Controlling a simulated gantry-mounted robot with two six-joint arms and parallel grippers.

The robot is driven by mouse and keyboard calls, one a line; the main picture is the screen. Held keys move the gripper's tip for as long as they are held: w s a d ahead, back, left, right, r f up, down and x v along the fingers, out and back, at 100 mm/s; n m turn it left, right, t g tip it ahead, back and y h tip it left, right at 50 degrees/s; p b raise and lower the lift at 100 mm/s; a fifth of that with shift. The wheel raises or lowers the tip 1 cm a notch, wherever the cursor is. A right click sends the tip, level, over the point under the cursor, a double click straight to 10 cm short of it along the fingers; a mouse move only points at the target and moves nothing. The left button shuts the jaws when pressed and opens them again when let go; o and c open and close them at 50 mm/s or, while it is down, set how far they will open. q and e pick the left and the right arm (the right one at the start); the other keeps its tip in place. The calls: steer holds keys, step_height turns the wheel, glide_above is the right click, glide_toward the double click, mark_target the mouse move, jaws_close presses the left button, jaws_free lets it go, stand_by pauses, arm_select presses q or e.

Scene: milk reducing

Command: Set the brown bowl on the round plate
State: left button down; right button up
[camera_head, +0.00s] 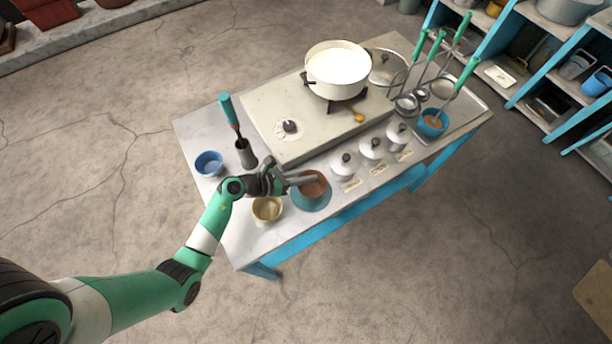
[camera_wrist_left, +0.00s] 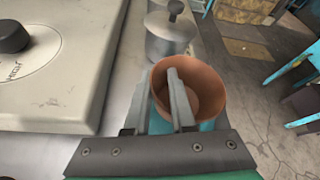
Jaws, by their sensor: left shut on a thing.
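The brown bowl (camera_head: 314,183) is upright at the front of the table, over the round blue plate (camera_head: 325,202). I cannot tell whether the bowl touches the plate. A strip of the blue plate (camera_wrist_left: 207,126) shows below the bowl there. My right gripper is in neither view.
A yellowish bowl (camera_head: 267,208) stands just left of the plate, and a blue bowl (camera_head: 209,163) stands farther left. A stove with a white pot (camera_head: 338,70) fills the back. Several lidded jars (camera_head: 345,166) stand right of the plate. The table's front edge is close.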

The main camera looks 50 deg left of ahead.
arm_select(q)
steer(key=shift+f, duration=0.7)
steer(key=shift+s+r, duration=0.1)
steer(key=shift+r, duration=0.05)
steer(key=shift+f, duration=0.2)
steer(key=c, duration=0.8)
jaws_free()
steer(key=shift+o, duration=0.2)
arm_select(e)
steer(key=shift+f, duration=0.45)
